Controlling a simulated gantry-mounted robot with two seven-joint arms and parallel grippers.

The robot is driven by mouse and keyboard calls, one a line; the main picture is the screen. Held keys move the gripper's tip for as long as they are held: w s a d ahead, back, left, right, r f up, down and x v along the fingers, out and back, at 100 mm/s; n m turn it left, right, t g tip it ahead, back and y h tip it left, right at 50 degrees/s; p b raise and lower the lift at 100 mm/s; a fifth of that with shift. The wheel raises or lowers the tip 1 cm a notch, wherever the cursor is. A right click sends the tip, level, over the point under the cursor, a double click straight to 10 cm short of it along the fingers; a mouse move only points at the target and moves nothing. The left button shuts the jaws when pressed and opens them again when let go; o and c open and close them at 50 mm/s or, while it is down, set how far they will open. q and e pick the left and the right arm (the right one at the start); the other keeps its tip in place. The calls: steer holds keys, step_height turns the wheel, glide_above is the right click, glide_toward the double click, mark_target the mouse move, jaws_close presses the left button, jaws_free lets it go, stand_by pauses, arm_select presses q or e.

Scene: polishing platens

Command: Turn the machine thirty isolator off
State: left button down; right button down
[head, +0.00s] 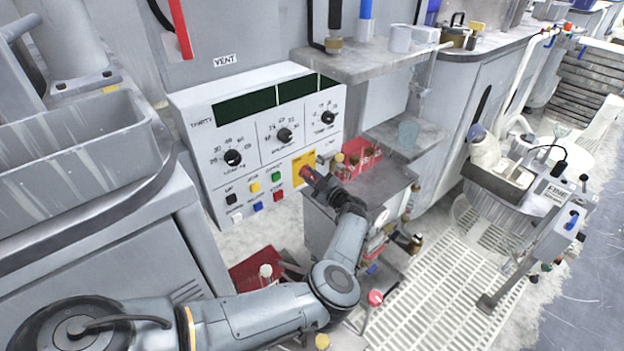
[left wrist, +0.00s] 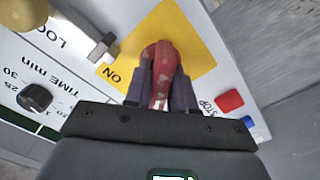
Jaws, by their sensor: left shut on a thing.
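The machine panel (head: 260,125), lettered THIRTY at its left end, is white with three black dials and dark displays. At its lower right is the isolator's yellow plate (head: 309,158), which also shows in the left wrist view (left wrist: 193,38). The red isolator handle (left wrist: 166,62) stands out from the plate. My left gripper (head: 308,177) is shut on the handle, with one dark finger on each side of it. "ON" is printed on the plate near the handle's left side in the left wrist view. The gripper hides part of the handle and plate. My right gripper is out of view.
Coloured push buttons (head: 255,187) sit left of the isolator. A red STOP button (left wrist: 229,102) is close to my left gripper. A grey shelf (head: 372,60) juts out above right, and a bench with a red rack (head: 360,158) stands right of the panel.

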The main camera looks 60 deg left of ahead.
arm_select(q)
steer(key=shift+n, duration=0.6)
steer(key=c, duration=1)
jaws_free()
steer(key=shift+c, duration=0.2)
steer(key=shift+w+d+r, duration=0.1)
steer(key=shift+d, duration=0.3)
steer(key=w+d+p, duration=0.1)
steer(key=d+p, duration=0.2)
steer(key=d, duration=0.7)
